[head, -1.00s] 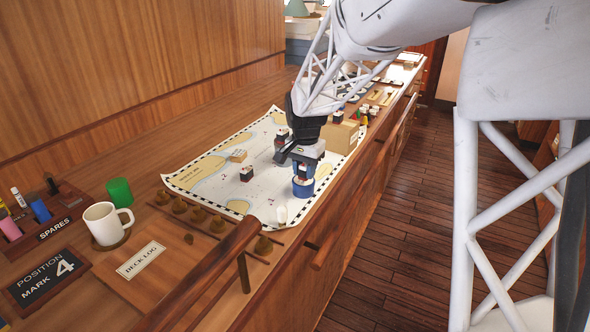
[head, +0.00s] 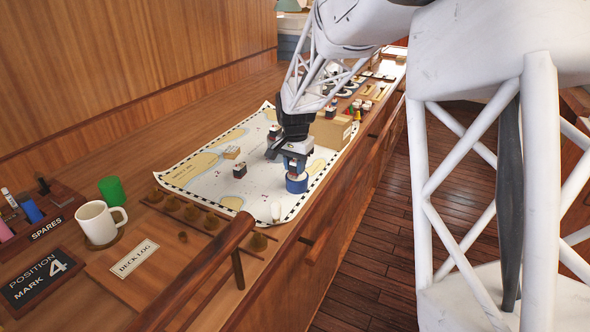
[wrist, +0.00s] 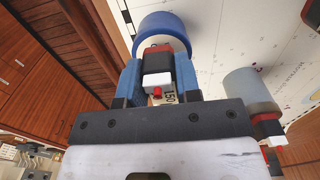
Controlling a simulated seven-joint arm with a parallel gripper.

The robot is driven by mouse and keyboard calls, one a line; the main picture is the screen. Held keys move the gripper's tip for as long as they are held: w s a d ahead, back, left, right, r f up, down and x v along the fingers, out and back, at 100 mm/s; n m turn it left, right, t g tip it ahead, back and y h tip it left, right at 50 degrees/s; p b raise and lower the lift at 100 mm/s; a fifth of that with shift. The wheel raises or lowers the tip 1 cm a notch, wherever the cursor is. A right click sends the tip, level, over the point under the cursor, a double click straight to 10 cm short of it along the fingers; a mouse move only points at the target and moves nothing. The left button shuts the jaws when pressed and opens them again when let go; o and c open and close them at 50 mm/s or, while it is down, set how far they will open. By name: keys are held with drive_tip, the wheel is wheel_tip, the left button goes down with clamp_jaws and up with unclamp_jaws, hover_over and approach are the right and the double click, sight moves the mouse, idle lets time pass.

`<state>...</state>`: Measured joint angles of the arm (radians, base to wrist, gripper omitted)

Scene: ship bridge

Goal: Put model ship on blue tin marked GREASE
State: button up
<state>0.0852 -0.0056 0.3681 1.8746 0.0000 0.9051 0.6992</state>
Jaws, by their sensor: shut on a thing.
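My gripper (head: 294,164) is over the near edge of the chart, directly above the blue tin (head: 297,184). In the wrist view its two blue fingers (wrist: 158,72) are shut on the sides of the model ship (wrist: 157,80), which has a dark and red hull, a white block and a red funnel. The blue tin (wrist: 163,22) shows just beyond the ship in that view. I cannot tell whether the ship touches the tin's top. The tin's GREASE marking cannot be read here. In the head view the gripper mostly hides the held ship.
Other small ships stand on the chart (head: 205,182), one at its middle (head: 239,171). A tan box (head: 330,131) stands behind my gripper.

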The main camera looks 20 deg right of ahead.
drive_tip(key=shift+f, duration=0.8)
drive_tip(key=shift+f, duration=0.1)
drive_tip(key=o, duration=0.9)
wheel_tip(320, 180, up, 12)
drive_tip(key=shift+r, duration=0.1)
idle(0.4)
drive_tip(key=shift+s, duration=0.1)
